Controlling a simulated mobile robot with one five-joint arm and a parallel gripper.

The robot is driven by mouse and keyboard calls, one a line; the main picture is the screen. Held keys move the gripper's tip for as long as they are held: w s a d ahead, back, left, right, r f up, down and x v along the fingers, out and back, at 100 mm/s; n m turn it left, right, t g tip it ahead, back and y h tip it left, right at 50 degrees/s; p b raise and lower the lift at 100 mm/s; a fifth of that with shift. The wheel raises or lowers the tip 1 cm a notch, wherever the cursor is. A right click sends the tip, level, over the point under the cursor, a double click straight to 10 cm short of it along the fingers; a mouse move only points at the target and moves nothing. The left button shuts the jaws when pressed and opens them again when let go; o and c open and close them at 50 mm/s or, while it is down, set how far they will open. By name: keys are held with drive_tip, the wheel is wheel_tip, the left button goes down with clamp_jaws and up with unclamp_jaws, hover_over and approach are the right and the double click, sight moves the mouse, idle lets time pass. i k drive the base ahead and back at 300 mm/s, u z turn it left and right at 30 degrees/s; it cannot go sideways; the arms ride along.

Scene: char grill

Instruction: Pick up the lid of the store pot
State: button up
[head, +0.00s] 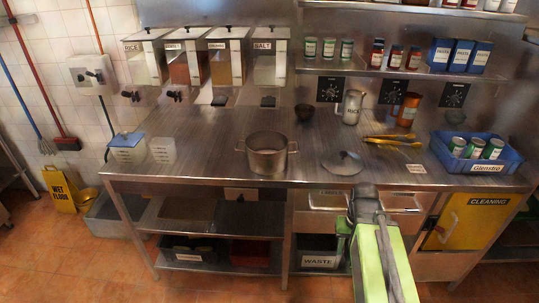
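The pot (267,160), a steel pot with two side handles, stands open on the steel counter. A grey round lid (341,166) with a small knob lies on the counter to the right of the pot, apart from it. My gripper (365,192) is at the counter's front edge, below and to the right of the lid in the picture. No contact with the lid shows. The gripper is seen from behind, and its fingers are too small and dark to tell whether they are open or shut.
The steel counter (220,145) is clear around the pot. A blue crate (497,166) with several cans stands at the right. Drawers and shelves are below the counter.

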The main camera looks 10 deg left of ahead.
sight(342, 162)
drive_tip(key=u, duration=2.35)
drive_tip(key=k, duration=1)
drive_tip(key=z, duration=0.95)
drive_tip(key=i, duration=1.65)
